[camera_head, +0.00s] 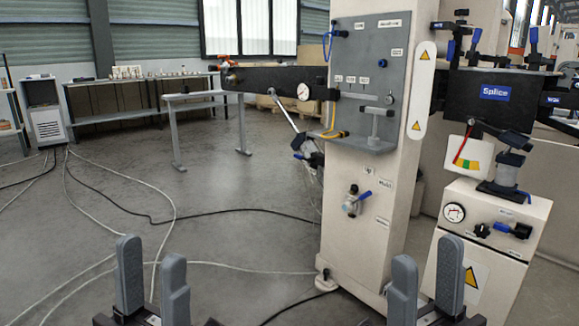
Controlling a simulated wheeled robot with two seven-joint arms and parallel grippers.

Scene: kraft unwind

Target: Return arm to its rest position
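My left gripper (151,252) is at the bottom left of the head view. Its two grey fingers point up and stand apart with nothing between them, so it is open. My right gripper (426,252) is at the bottom right, also with two grey fingers apart and empty. It shows in front of the lower part of the cream machine column (370,210). A dark horizontal machine arm (262,78) with a round gauge (303,91) reaches left from the column. A thin metal rod (285,115) slants down below it. Neither gripper appears to touch anything.
A grey panel (375,60) with valves is on the column. At right are a black block labelled Splice (490,93) and a cream cabinet (490,225) with a gauge. Cables (170,215) cross the open floor at left. A bench (110,117) and table (205,105) stand behind.

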